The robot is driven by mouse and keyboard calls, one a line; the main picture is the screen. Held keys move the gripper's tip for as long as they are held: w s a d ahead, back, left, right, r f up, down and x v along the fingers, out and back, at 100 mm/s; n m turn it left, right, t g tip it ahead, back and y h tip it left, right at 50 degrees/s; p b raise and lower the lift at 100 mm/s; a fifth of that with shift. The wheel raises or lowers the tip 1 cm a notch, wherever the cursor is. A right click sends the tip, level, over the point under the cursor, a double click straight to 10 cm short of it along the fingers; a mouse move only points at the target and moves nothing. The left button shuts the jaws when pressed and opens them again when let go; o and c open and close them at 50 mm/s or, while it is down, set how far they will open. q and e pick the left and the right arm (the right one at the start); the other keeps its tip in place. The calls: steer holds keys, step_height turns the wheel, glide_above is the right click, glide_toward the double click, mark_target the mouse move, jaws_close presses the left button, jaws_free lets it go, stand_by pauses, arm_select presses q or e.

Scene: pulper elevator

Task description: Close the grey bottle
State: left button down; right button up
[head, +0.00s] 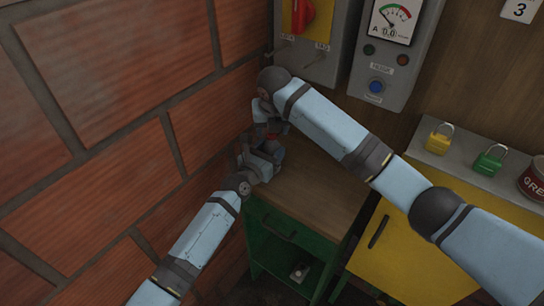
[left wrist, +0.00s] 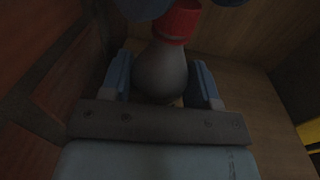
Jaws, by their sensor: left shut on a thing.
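The grey bottle (left wrist: 160,72) stands between the two fingers of my left gripper (left wrist: 163,88), which is shut on its round body. A red cap (left wrist: 176,22) sits at the bottle's neck; whether it is fully seated cannot be told. In the head view my left gripper (head: 266,158) is at the cabinet's back left corner, and the bottle is mostly hidden. My right gripper (head: 268,127) is just above it, around the cap's height. Blue-grey parts beside the cap show at the top of the left wrist view. Whether the right fingers grip the cap is hidden.
The wooden top (head: 318,190) of the green cabinet is clear to the right. A brick wall (head: 110,150) is close on the left. Control boxes (head: 385,85) hang behind. A yellow padlock (head: 438,140), green padlock (head: 489,163) and red can (head: 535,180) stand at right.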

steer(key=shift+w+f, duration=0.15)
steer(key=shift+f, duration=0.4)
jaws_close()
arm_select(q)
steer(key=shift+d, duration=0.1)
arm_select(e)
steer(key=m, duration=0.3)
steer(key=m+h, duration=0.1)
steer(key=shift+a+m, duration=0.3)
steer(key=m, duration=0.2)
steer(key=m+h, duration=0.1)
steer(key=m, duration=0.1)
steer(key=shift+w+a+m+g+h, duration=0.1)
steer(key=shift+a+m+g+h, duration=0.05)
steer(key=shift+m+g+h, duration=0.2)
steer(key=m+g, duration=0.1)
steer(key=m, duration=0.4)
steer(key=shift+w+h, duration=0.15)
steer(key=shift+h, duration=0.2)
steer(key=m+g, duration=0.1)
steer(key=m, duration=0.1)
steer(key=shift+w+m, duration=0.1)
steer(key=shift+m, duration=0.25)
steer(key=shift+c, duration=0.5)
jaws_free()
